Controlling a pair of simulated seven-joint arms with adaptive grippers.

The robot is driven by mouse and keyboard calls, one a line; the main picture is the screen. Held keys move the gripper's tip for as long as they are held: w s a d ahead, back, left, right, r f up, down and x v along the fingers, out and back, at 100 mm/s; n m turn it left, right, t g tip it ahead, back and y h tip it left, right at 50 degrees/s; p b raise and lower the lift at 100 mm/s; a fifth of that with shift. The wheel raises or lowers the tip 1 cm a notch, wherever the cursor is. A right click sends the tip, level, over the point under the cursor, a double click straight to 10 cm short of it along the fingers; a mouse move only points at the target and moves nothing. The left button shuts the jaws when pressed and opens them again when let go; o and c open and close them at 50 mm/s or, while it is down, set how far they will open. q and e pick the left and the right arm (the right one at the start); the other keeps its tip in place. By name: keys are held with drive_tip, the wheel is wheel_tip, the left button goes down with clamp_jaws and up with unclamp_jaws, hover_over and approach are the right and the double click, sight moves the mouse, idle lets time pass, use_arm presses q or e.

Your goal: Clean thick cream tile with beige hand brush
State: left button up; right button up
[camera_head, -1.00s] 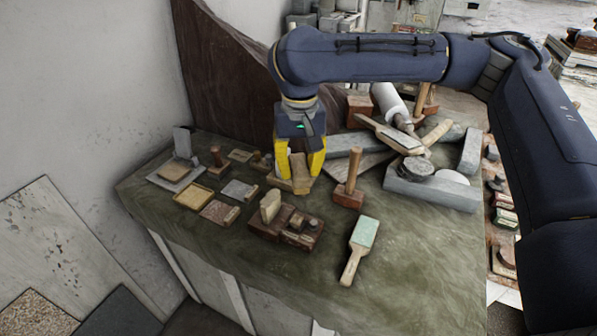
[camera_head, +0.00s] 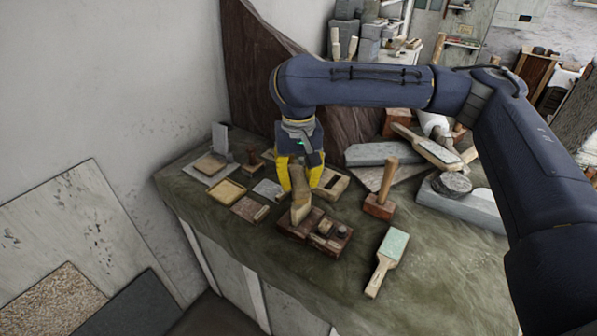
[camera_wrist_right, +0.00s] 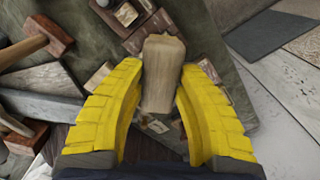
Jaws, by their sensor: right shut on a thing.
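My right gripper (camera_head: 300,180), with yellow fingers, points down over the table and is shut on the beige hand brush (camera_head: 299,186). In the right wrist view the brush (camera_wrist_right: 162,85) sits between the two yellow fingers (camera_wrist_right: 160,108). My left gripper is not in view.
A wooden mallet (camera_head: 380,205) stands to the right, and a green-faced brush (camera_head: 391,248) lies near the front. Small trays and tiles (camera_head: 227,191) lie to the left. Grey stone blocks (camera_head: 460,205) fill the back right. The front right of the table is clear.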

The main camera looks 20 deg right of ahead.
sight(300, 198)
drive_tip(key=shift+f, duration=1.6)
drive_tip(key=shift+f, duration=0.4)
drive_tip(key=shift+w+r, duration=0.1)
drive_tip(key=shift+w, duration=0.4)
drive_tip(key=shift+w+d, duration=0.1)
drive_tip(key=shift+w, duration=0.45)
drive_tip(key=shift+s, duration=0.1)
drive_tip(key=shift+s+a, duration=0.2)
drive_tip(key=shift+s, duration=1.9)
drive_tip(key=shift+w+d, duration=0.2)
drive_tip(key=shift+w, duration=2)
